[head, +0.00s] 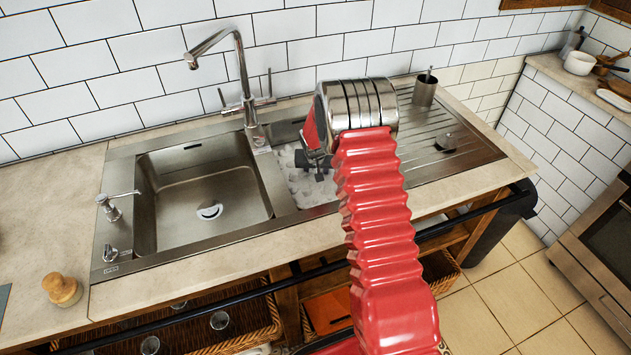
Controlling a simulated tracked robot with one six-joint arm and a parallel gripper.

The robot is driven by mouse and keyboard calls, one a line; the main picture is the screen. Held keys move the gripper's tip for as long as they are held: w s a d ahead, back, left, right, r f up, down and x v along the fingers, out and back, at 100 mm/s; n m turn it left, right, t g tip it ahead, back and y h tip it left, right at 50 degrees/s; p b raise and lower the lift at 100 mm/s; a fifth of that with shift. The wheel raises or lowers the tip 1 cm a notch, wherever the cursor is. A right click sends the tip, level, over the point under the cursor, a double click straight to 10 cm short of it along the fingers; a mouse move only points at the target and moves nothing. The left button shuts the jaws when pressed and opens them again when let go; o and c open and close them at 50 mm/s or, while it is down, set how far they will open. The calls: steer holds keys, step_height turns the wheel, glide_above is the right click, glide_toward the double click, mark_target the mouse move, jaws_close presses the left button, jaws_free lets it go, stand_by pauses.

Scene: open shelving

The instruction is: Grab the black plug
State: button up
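A small dark, knob-like piece that looks like the plug (446,142) sits on the ribbed steel drainboard at the right of the sink. My gripper (318,163) is left of it, over the small middle basin (318,194). My red arm and its steel wrist cover part of that basin and the drainboard's left side. Dark parts show below the wrist, against white, foam-like stuff in the basin. I cannot tell whether the fingers are open or shut, or whether anything is between them.
The large basin (160,195) at the left is empty, with a drain at its bottom. A tall faucet (243,80) stands behind the basins. A steel cup (425,90) stands at the drainboard's back edge. A wooden brush (62,289) lies on the left counter. A dark rail (455,222) runs along the front.

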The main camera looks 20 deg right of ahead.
steer(key=shift+c, duration=0.7)
jaws_close()
steer(key=shift+r, duration=0.1)
step_height(320, 180, up, 10)
stand_by(0.5)
stand_by(0.3)
